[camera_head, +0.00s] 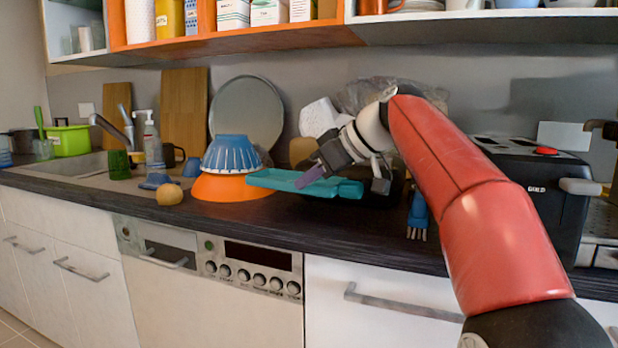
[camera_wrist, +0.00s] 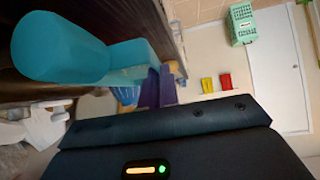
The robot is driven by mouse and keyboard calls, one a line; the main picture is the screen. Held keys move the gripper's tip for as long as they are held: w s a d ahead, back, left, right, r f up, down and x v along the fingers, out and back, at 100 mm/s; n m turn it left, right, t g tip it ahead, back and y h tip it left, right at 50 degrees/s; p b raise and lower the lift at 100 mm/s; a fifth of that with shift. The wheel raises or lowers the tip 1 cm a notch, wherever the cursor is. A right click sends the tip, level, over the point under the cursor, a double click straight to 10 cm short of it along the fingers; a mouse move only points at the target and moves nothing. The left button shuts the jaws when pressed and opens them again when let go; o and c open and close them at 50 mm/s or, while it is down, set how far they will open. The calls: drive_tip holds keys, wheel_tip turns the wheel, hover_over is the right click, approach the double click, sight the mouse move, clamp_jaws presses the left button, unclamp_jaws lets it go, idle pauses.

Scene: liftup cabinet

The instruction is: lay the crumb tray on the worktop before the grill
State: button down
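The teal crumb tray (camera_head: 275,181) is above the worktop (camera_head: 300,225), right of the blue colander and orange bowl. My gripper (camera_head: 312,176) reaches it from the upper right, its purple fingers closed on it near the middle. In the wrist view the tray's rounded end (camera_wrist: 60,50) looms large at upper left, and the purple fingertips (camera_wrist: 158,88) are close together at its far part. Their exact contact is partly hidden. The grill seems to be the black box (camera_head: 535,185) with a red knob and a lettered front, at the right behind my arm.
The blue colander (camera_head: 231,154) rests on the orange bowl (camera_head: 232,188), close to the tray's left end. A blue brush (camera_head: 417,215) lies right of the tray. A dark object or shadow lies beneath the tray. The front strip of worktop is mostly clear.

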drive_tip(key=shift+f+b, duration=2.65)
drive_tip(key=shift+f, duration=0.6)
drive_tip(key=shift+f+b, duration=0.3)
drive_tip(key=shift+f, duration=0.05)
drive_tip(key=c, duration=1.6)
unclamp_jaws()
drive_tip(key=shift+o, duration=0.5)
drive_tip(key=o, duration=0.5)
drive_tip(key=shift+p+v, duration=2.6)
drive_tip(key=shift+v, duration=4.4)
